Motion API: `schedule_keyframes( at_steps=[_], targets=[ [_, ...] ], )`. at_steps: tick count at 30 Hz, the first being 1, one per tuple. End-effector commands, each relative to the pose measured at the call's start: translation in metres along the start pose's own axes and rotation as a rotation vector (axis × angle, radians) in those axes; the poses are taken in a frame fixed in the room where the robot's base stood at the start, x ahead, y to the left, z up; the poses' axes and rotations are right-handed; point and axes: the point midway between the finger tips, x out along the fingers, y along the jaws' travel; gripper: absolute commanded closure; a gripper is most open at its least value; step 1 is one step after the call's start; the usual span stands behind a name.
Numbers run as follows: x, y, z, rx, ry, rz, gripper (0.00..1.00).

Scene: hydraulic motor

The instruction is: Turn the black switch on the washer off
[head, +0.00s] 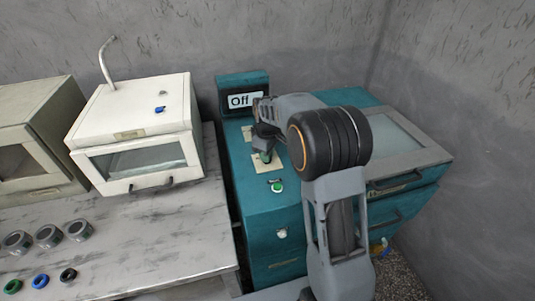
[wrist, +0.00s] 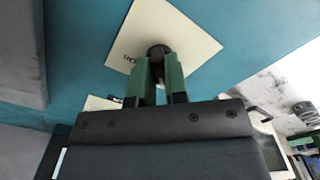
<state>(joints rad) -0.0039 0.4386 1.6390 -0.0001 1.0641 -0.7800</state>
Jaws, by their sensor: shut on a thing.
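The washer (head: 262,214) is a teal machine right of the table in the head view, with a display (head: 241,101) reading "Off". In the wrist view, the black switch (wrist: 158,50) sits on a cream plate (wrist: 190,32) with small lettering beside it. My gripper (wrist: 159,66) has its two green fingers shut on the switch, one on each side. In the head view, my gripper (head: 264,154) is over the washer's top, and my arm hides the switch there.
A green button (head: 277,187) is in front of the cream plate. The washer's windowed lid (head: 414,151) lies behind my arm at right. At left, a white oven-like box (head: 140,133) stands on a marble table (head: 150,235) with several grey and coloured rings.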

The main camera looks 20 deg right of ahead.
Motion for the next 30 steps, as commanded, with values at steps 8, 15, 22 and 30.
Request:
schedule_keyframes(
  at_steps=[8,15,22,30],
  targets=[
    [-0.0005,0.0001,-0.0003,-0.019,0.001,0.001,1.0],
    [-0.0005,0.0001,-0.0004,-0.019,0.001,0.001,1.0],
    [-0.0004,0.0,-0.0003,-0.018,0.001,0.001,0.66],
    [-0.0004,0.0001,-0.0001,-0.017,0.0,0.0,0.61]
  ],
)
